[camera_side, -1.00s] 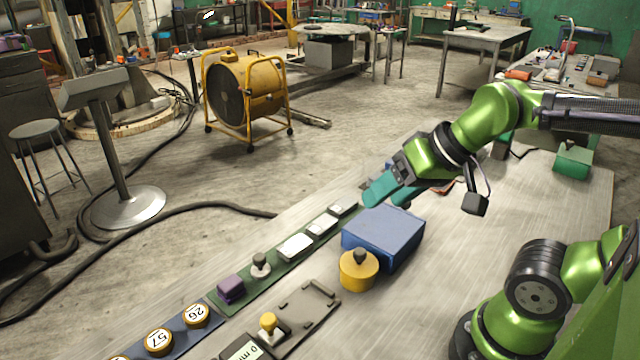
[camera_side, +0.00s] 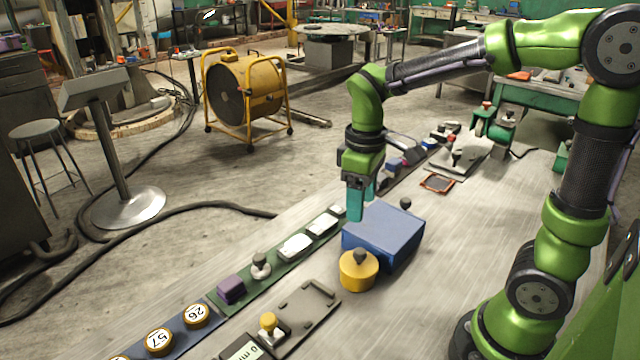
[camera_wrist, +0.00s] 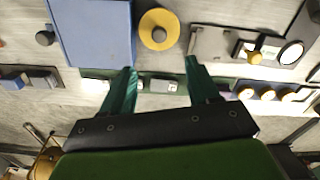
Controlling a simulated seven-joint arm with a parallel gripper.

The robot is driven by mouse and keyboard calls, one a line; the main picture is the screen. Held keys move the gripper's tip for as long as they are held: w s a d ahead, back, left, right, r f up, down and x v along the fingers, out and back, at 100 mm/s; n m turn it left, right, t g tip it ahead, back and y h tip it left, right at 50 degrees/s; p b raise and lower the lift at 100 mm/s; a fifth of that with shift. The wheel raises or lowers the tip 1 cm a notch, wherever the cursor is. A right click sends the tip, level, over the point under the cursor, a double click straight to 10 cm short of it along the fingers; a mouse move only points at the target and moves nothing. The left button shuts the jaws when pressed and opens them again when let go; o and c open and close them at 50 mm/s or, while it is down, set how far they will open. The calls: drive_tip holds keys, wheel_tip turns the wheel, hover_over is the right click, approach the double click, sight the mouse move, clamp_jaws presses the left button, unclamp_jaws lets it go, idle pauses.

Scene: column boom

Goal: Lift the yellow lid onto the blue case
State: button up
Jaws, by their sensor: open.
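The yellow lid (camera_side: 358,272) is a round disc with a dark knob on top. It rests on the table against the near left side of the blue case (camera_side: 384,232), a box that also lies on the table. In the wrist view the lid (camera_wrist: 159,30) is just right of the case (camera_wrist: 92,32). My gripper (camera_side: 359,212) points down at the case's back left edge, its teal fingers overlapping that edge in the side view. In the wrist view my gripper (camera_wrist: 160,65) is open and empty, with the lid ahead of its fingertips.
A green strip (camera_side: 277,262) with several small parts runs along the table's left edge. A dark tray (camera_side: 305,308) lies in front of the lid. A dark knob (camera_side: 405,203) stands behind the case. The table's right side (camera_side: 480,240) is largely clear.

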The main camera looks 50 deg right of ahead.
hover_over(359, 250)
wheel_tip(359, 250, down, 8)
drive_tip(key=shift+a+f, duration=0.1)
wheel_tip(359, 250, down, 5)
drive_tip(key=shift+s+f, duration=0.1)
clamp_jaws()
idle(0.5)
